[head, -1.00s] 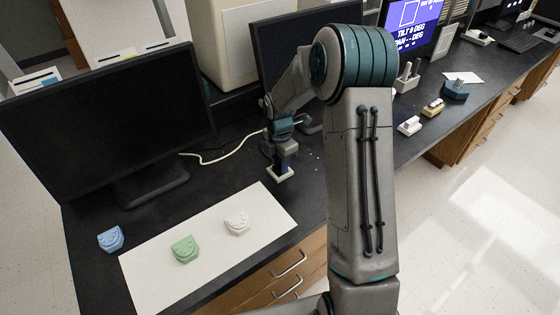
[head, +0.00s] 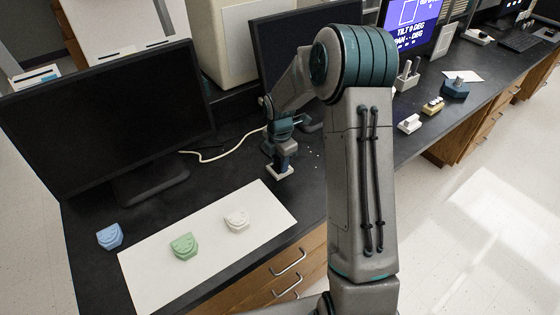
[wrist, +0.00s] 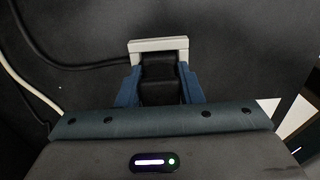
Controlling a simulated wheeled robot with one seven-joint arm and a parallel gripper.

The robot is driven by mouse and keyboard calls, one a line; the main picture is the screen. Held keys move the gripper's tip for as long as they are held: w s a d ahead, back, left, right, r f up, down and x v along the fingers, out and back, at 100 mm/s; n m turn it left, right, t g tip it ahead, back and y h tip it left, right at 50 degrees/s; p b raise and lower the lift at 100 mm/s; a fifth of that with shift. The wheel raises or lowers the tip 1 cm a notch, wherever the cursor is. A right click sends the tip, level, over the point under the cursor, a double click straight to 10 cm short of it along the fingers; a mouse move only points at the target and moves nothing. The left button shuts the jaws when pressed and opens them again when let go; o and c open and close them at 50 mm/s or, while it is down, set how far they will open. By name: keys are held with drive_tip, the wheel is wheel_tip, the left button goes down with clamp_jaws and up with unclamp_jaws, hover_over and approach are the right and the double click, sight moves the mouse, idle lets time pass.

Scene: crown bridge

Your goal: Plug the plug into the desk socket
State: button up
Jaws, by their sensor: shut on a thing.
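My gripper (head: 279,163) points down at the desk beside the white mat. In the wrist view its blue fingers (wrist: 160,88) are closed on both sides of a black plug (wrist: 159,72). The white desk socket (head: 280,173) shows right under the fingertips. In the wrist view the white rim of the socket (wrist: 158,45) lies at the far side of the plug, close against it. The plug's front face and the socket's openings are hidden, so I cannot tell how deep the plug sits.
A black cable (wrist: 85,62) runs left from near the plug. A white cord (head: 228,154) lies behind my gripper. A white mat (head: 160,270) holds green (head: 184,246) and white (head: 237,221) dental models; a blue one (head: 110,236) stands left. Monitors (head: 105,110) stand behind.

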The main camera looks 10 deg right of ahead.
drive_tip(key=shift+s+f, duration=0.35)
drive_tip(key=shift+f, duration=0.35)
drive_tip(key=o, duration=1.1)
drive_tip(key=shift+w+f, duration=0.1)
drive_tip(key=shift+w, duration=0.05)
drive_tip(key=shift+c, duration=0.2)
drive_tip(key=shift+d, duration=0.1)
drive_tip(key=shift+d+r, duration=0.1)
drive_tip(key=shift+r, duration=0.4)
wheel_tip(320, 180, up, 14)
drive_tip(key=shift+w+a+r+p, duration=0.25)
drive_tip(key=shift+w+a+p, duration=0.05)
drive_tip(key=shift+w+a, duration=0.05)
